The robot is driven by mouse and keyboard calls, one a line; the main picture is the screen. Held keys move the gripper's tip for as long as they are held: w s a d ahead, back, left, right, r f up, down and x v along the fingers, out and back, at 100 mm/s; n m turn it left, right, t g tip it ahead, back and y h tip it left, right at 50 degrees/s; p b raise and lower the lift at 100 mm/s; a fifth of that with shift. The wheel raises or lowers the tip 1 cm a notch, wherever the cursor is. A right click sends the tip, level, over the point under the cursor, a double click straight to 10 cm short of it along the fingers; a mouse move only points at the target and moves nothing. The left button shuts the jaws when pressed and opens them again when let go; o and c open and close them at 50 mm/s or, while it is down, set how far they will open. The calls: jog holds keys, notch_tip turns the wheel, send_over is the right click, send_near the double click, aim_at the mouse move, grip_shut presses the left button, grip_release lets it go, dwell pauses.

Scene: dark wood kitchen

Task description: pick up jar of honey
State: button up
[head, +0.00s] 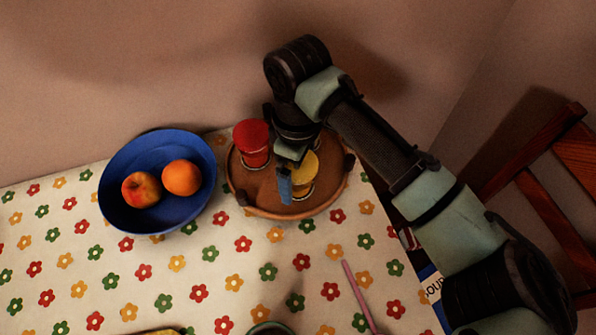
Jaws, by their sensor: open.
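A jar with a yellow lid (304,168) stands on a round brown tray (262,196); it may be the honey, but its label cannot be read. A jar with a red lid (252,139) stands on the same tray to the left. My gripper (285,188) is over the tray, pointing down, with a blue fingertip just left of the yellow-lidded jar. It is open. My arm hides the back of the tray and part of the yellow-lidded jar. Whether a finger touches the jar cannot be told.
A blue bowl (120,205) with an apple (141,189) and an orange (181,177) stands left of the tray. A pink stick-like item (356,294) lies in front. A wooden chair (555,200) is at right. The flowered tablecloth (215,265) is mostly clear in front.

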jog(key=c, duration=1.6)
